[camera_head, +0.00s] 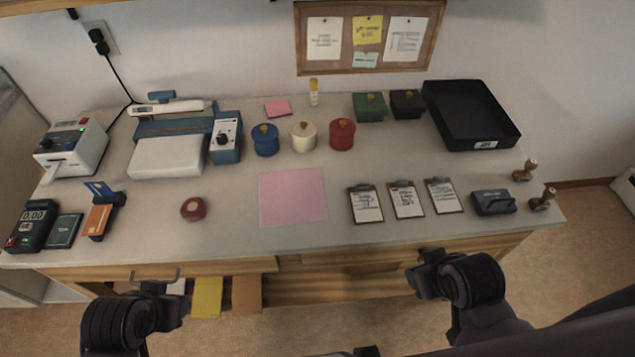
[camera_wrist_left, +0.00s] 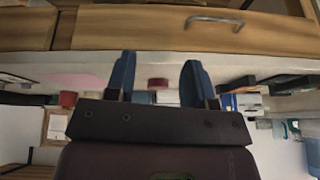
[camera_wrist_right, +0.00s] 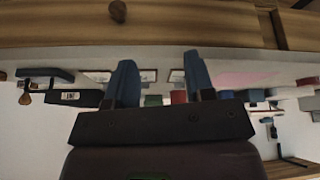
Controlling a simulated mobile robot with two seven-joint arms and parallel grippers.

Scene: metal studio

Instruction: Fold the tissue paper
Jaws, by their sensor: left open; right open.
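The tissue paper is a flat pink sheet (camera_head: 293,197) lying unfolded on the middle of the counter in the head view. It also shows as a pink strip in the left wrist view (camera_wrist_left: 88,81) and in the right wrist view (camera_wrist_right: 248,79). My left gripper (camera_head: 160,290) is in front of the counter at the lower left, below the drawer edge, apart from the paper. Its blue fingers (camera_wrist_left: 157,80) are spread and empty. My right gripper (camera_head: 428,268) is at the counter's front edge, right of the paper. Its blue fingers (camera_wrist_right: 160,80) are spread and empty.
A round red object (camera_head: 193,208) sits left of the paper. Several clipboards (camera_head: 406,200) lie to its right. Blue (camera_head: 265,140), white (camera_head: 304,137) and red (camera_head: 342,135) lidded pots stand behind it. A black tray (camera_head: 470,115) is at the back right. A drawer handle (camera_head: 155,276) protrudes in front.

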